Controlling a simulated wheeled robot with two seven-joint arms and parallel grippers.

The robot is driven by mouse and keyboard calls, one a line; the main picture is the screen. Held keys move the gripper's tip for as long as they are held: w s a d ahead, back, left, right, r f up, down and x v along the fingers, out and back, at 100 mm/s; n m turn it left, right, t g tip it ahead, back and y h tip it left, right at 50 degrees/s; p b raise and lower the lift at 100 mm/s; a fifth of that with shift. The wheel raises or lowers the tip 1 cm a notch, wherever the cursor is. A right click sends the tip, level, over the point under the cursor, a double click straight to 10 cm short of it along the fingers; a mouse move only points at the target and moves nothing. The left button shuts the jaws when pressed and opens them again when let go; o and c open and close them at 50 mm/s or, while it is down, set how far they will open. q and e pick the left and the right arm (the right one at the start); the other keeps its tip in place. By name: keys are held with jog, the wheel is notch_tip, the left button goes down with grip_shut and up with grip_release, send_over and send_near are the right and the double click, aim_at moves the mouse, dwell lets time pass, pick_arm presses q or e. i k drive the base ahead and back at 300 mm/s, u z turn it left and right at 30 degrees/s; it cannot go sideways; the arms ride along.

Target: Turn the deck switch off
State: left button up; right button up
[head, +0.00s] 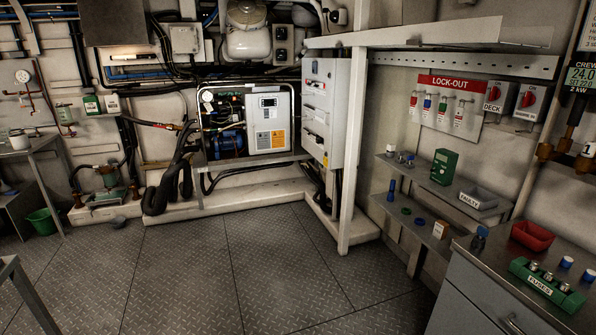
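The deck switch (495,95) is a white box with a red rotary knob and a label reading DECK. It is on the right wall in the head view, just right of the red lock-out board (449,104). A second, similar switch (527,101) with a red knob hangs right beside it; its label is too small to read. I cannot tell from the picture which position the deck knob is in. Neither of my grippers is in view.
Below the switches are two shelves holding a green meter (444,166), a parts tray (478,198) and small items. A grey cabinet (487,303) with a red bin (532,236) and green fuse holder (546,287) stands front right. A white post (347,150) rises mid-right. The plate floor (250,270) is clear.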

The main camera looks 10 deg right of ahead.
aim_at(494, 93)
jog(key=z, duration=0.3)
jog(key=i, duration=1.05)
jog(key=z, duration=1.5)
jog(key=i, duration=0.85)
jog(key=z, duration=0.9)
